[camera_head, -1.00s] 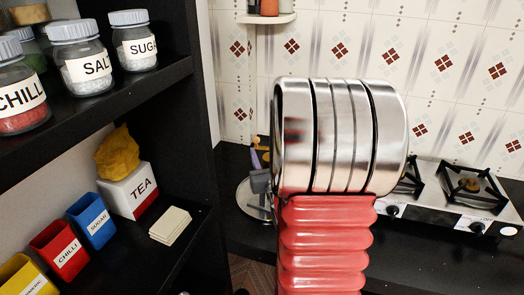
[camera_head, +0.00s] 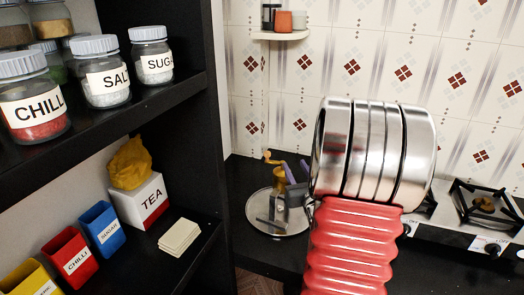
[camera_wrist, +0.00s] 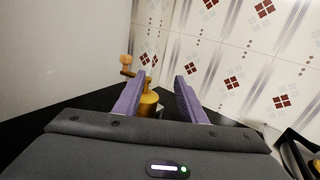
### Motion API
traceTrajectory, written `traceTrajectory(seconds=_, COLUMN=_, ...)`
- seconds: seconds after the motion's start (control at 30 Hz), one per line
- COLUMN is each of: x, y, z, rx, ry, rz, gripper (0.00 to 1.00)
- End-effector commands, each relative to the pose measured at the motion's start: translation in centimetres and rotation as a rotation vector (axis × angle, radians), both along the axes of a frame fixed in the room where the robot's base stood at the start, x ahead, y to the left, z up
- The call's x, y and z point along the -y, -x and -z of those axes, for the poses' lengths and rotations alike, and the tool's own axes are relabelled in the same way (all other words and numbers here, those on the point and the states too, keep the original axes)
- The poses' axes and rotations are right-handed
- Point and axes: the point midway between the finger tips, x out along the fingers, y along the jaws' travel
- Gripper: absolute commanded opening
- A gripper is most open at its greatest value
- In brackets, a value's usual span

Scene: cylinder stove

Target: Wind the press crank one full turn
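The press (camera_head: 281,180) is a small brass-coloured device at the back of the dark counter, left of my arm. Its crank (camera_head: 270,158) sticks out to the left at the top, with a wooden knob at its end. In the wrist view, the brass body (camera_wrist: 149,103) shows between and beyond my fingers, and the crank (camera_wrist: 128,73) reaches up and left of them. My gripper (camera_wrist: 160,92) has two purple fingers, spread apart with nothing held. They seem apart from the crank. The press's lower part is hidden by my gripper.
A round metal tray (camera_head: 268,228) lies on the counter below my gripper. A gas stove (camera_head: 455,240) stands to the right. A black shelf (camera_head: 130,105) with labelled jars and boxes fills the left side. A tiled wall (camera_head: 310,65) stands behind, with a small wall shelf (camera_head: 284,35).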

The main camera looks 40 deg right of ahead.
Motion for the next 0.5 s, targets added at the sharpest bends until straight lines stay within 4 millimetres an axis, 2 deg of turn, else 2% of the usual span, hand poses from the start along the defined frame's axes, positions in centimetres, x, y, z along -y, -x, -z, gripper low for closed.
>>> traceTrajectory(seconds=0.03, x=0.6, y=0.2, z=0.0, rx=0.0, ry=0.006, rz=-0.023, gripper=0.37)
traceTrajectory(seconds=0.17, x=0.7, y=-0.1, z=-0.2, rx=0.002, ry=0.013, rz=-0.123, gripper=0.37)
traceTrajectory(seconds=0.5, x=-3.0, y=-2.1, z=-0.6, rx=0.006, ry=-0.029, rz=-0.374, gripper=0.37)
